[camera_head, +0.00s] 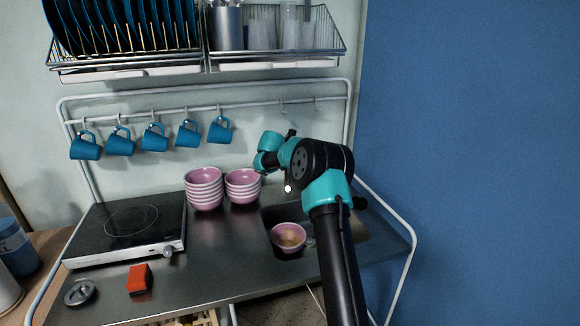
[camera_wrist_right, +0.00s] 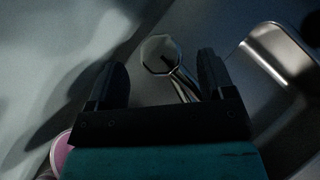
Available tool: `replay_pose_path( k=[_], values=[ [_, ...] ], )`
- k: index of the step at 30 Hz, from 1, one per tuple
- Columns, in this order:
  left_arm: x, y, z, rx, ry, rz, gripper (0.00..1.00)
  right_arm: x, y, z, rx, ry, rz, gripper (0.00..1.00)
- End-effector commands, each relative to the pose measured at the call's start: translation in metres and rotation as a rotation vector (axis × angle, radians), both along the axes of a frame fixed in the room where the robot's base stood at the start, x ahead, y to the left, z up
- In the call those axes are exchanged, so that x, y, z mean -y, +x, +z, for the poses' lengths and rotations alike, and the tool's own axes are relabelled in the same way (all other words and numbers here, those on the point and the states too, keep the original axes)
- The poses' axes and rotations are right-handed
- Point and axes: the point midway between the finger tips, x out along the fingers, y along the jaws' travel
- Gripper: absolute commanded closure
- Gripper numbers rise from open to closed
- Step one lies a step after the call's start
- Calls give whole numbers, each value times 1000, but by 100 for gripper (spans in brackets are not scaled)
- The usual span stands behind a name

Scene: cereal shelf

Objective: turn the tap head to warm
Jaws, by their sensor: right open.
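The tap (camera_wrist_right: 162,55) shows in the right wrist view as a pale, many-sided head with a dark mark on it. Its metal spout (camera_wrist_right: 183,86) runs down and to the right from the head. My right gripper (camera_wrist_right: 159,72) is open, with one dark finger on each side of the tap. The tap lies between the fingers in the picture; I cannot tell whether either finger touches it. In the head view my right arm covers the tap area. My left gripper is not in view.
The sink (camera_head: 355,222) holds a pink bowl (camera_head: 288,237). Stacked pink bowls (camera_head: 204,190) stand left of my arm. Blue mugs (camera_head: 155,138) hang on a rail behind. A hob (camera_head: 125,228), an orange sponge (camera_head: 139,279) and a round lid (camera_head: 80,292) are at left.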

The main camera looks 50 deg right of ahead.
Motion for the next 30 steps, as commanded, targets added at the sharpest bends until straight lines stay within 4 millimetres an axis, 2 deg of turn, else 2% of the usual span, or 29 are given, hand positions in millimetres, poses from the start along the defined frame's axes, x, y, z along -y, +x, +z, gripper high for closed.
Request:
replay_pose_path(
  k=[6,19,30],
  values=[
    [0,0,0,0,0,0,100,20,6,-22,-1,0,-1,25],
    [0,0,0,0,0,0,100,26,8,-28,1,-1,1,25],
    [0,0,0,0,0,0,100,26,8,-28,0,-1,0,60]
  ],
)
